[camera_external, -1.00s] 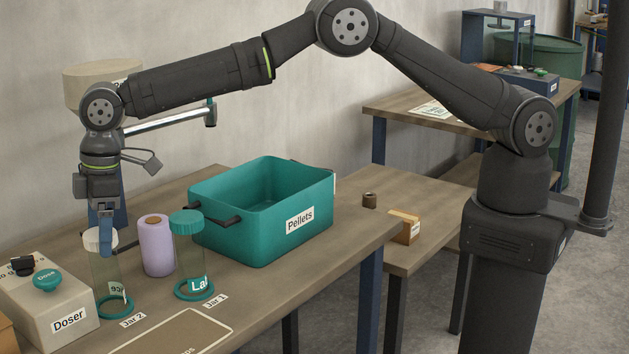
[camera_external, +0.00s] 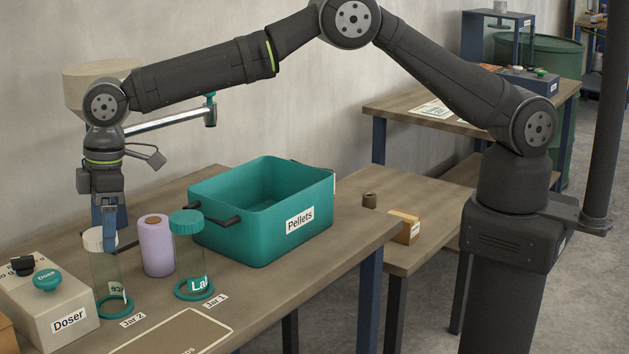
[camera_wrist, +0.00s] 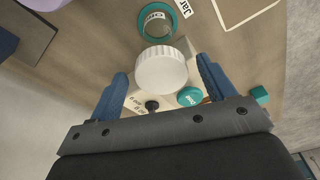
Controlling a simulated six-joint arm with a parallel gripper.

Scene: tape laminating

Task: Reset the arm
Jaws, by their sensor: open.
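My gripper (camera_external: 108,238) points down at the left of the table, right at the top of the jar at the Jar 2 label. Its blue fingers are apart. In the wrist view my gripper (camera_wrist: 162,76) is open, with the round white lid (camera_wrist: 161,69) between and just beyond its fingertips. I cannot tell whether a finger touches the lid. The clear jar (camera_external: 107,275) stands upright in a teal ring (camera_external: 114,307), its white lid (camera_external: 94,240) on top and partly hidden by a finger.
A jar with a teal lid (camera_external: 187,222) and a lilac roll (camera_external: 157,246) stand close on the right. The beige Doser box (camera_external: 45,305) is on the left. A teal Pellets crate (camera_external: 265,225) stands behind. There is open space above the table.

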